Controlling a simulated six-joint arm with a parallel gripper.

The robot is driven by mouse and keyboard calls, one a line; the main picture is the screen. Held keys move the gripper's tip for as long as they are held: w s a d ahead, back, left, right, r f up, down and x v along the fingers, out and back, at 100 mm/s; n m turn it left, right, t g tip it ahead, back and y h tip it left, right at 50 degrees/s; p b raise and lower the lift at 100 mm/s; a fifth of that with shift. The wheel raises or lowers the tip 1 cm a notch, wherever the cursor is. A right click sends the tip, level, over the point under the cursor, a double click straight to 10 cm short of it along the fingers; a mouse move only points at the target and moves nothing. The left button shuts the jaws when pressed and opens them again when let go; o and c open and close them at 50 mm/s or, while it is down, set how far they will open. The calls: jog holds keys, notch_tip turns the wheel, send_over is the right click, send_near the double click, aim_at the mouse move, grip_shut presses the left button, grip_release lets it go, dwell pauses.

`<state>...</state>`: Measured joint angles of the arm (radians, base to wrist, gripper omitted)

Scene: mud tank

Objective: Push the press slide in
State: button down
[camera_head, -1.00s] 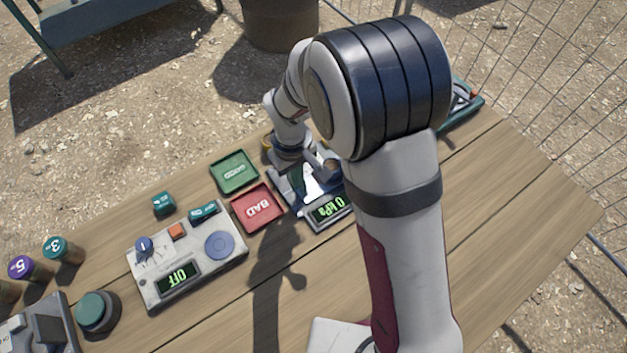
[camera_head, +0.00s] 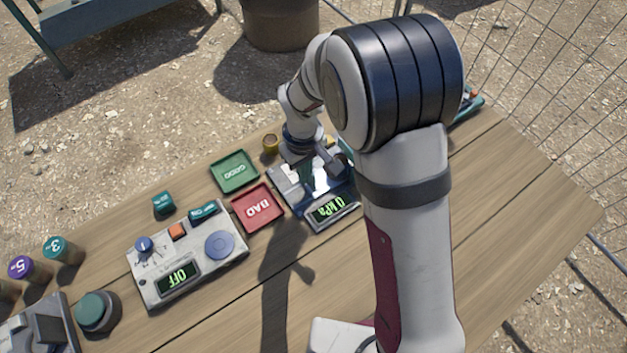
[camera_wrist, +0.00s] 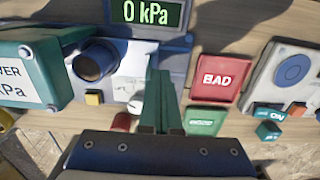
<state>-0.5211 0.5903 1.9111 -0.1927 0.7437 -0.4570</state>
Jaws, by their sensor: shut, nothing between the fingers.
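The press (camera_head: 293,193) stands on the table with its display (camera_head: 334,208) reading 0 kPa. In the wrist view the display (camera_wrist: 147,13) is at the top, and a pale block with a dark round bore (camera_wrist: 94,62) sits below it. Which part is the slide is not clear to me. My gripper (camera_wrist: 159,74) is shut and empty, its green fingers reaching over the press beside the pale block. I cannot tell whether they touch it. In the head view my arm hides part of the press.
A red BAD tray (camera_head: 258,208) and a green GOOD tray (camera_head: 235,172) lie left of the press. Further left is a control box (camera_head: 187,257) reading OFF. A green box (camera_wrist: 25,70) stands close on the left in the wrist view. The front right table is clear.

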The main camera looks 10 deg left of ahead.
jog(key=shift+w, duration=0.1)
jog(key=shift+w+d, duration=0.5)
jog(key=shift+d, duration=0.05)
jog(key=shift+w+d, duration=0.1)
jog(key=shift+d, duration=0.05)
dwell(0.4)
jog(key=shift+w+d, duration=0.35)
jog(key=shift+s+a+r, duration=0.1)
jog(key=shift+s+a, duration=0.3)
jog(key=shift+a, duration=0.05)
notch_tip(320, 180, up, 7)
jog(key=shift+f, duration=0.1)
dwell(0.5)
